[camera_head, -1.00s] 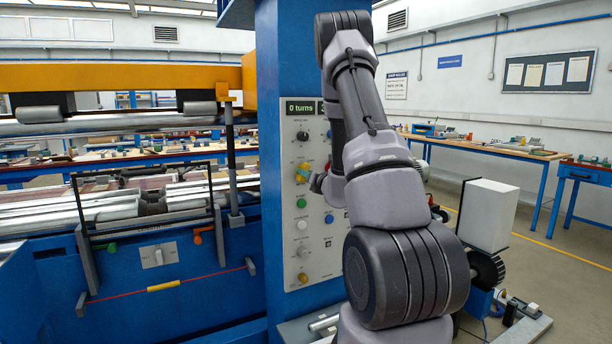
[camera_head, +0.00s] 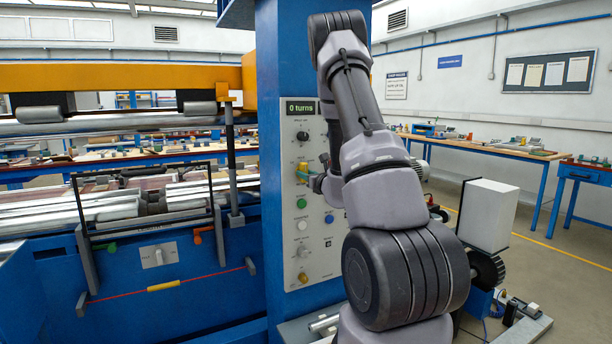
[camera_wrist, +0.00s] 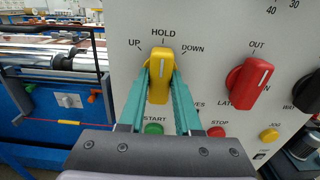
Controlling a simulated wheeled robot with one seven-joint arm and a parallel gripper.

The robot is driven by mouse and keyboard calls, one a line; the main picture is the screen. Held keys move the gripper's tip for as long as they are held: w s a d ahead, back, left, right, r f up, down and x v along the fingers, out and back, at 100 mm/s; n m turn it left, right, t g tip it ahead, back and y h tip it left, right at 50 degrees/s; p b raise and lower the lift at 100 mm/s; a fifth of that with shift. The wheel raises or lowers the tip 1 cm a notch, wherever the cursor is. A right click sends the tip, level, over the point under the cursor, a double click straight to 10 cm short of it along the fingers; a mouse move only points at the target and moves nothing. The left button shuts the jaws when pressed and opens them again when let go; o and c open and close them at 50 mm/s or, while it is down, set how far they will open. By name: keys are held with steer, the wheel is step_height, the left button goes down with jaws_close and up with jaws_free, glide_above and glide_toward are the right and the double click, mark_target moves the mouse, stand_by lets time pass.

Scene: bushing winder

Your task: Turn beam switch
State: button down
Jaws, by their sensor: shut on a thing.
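The beam switch is a yellow knob (camera_wrist: 160,78) on the grey control panel, with UP, HOLD and DOWN printed around its top. Its white mark points up, close to HOLD. My gripper (camera_wrist: 160,82) has one teal finger on each side of the knob and is shut on it. In the head view the yellow knob (camera_head: 301,167) shows on the panel's front, partly covered by my gripper (camera_head: 307,175). The lower part of the knob lies between the fingers.
A red knob (camera_wrist: 248,85) marked OUT sits right of the yellow one. A green START button (camera_wrist: 153,128) and a red STOP button (camera_wrist: 216,132) lie just below. The display (camera_head: 299,107) reads 0 turns. An orange beam (camera_head: 120,76) spans the machine at left.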

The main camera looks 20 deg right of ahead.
steer(key=c, duration=0.6)
jaws_free()
steer(key=s, duration=1.1)
steer(key=shift+d, duration=0.15)
